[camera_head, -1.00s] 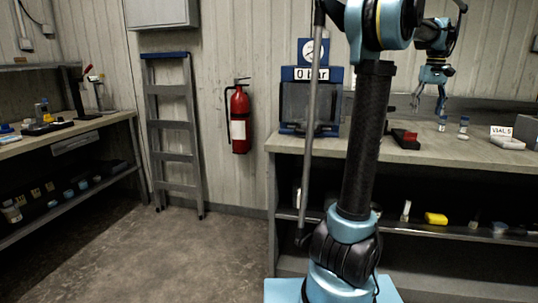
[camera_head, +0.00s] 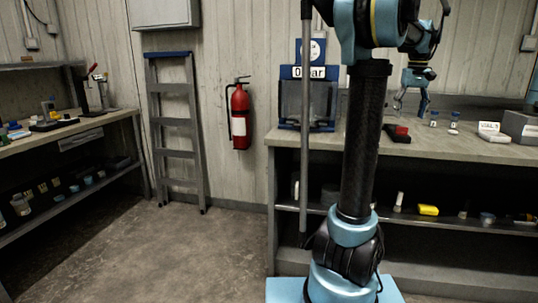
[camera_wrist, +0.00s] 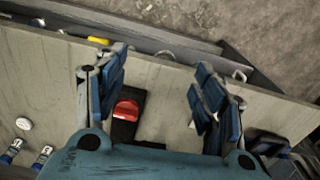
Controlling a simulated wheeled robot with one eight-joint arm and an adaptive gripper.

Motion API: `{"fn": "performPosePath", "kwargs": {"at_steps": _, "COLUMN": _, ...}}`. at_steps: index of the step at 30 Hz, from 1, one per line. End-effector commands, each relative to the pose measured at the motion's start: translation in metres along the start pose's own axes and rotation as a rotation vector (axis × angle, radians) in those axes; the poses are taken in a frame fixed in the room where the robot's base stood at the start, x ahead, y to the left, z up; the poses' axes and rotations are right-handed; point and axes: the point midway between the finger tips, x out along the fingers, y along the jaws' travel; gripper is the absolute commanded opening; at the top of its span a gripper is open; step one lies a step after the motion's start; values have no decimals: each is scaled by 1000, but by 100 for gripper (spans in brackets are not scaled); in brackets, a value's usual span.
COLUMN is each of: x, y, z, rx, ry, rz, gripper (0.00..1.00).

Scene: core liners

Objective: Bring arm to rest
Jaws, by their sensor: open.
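My gripper (camera_head: 412,100) hangs above the right workbench (camera_head: 470,150) in the head view, with its fingers pointing down. In the wrist view my gripper (camera_wrist: 160,100) has its two blue-padded fingers spread wide with nothing between them. A red and black object (camera_head: 398,132) lies on the bench top below and just left of the gripper.
A blue-framed press with a gauge (camera_head: 308,95) stands at the bench's left end. Small vials (camera_head: 453,124), a VIALS label (camera_head: 490,127) and a grey box (camera_head: 520,128) are on the right. A yellow item (camera_head: 428,210) sits on the lower shelf. The floor (camera_head: 180,250) at left is clear.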

Motion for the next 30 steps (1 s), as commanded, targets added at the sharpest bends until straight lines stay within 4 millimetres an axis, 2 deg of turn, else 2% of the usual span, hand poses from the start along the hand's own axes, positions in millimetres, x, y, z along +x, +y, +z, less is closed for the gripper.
{"fn": "performPosePath", "kwargs": {"at_steps": 5, "x": 13, "y": -42, "z": 18, "rx": -21, "ry": 13, "rz": 5, "gripper": 63}}
{"fn": "performPosePath", "kwargs": {"at_steps": 14, "x": 58, "y": -134, "z": 76, "rx": -68, "ry": 51, "rz": 12, "gripper": 63}}
{"fn": "performPosePath", "kwargs": {"at_steps": 21, "x": 106, "y": -193, "z": 132, "rx": -105, "ry": 84, "rz": 11, "gripper": 63}}
{"fn": "performPosePath", "kwargs": {"at_steps": 30, "x": 182, "y": -246, "z": 208, "rx": -153, "ry": 127, "rz": 1, "gripper": 63}}
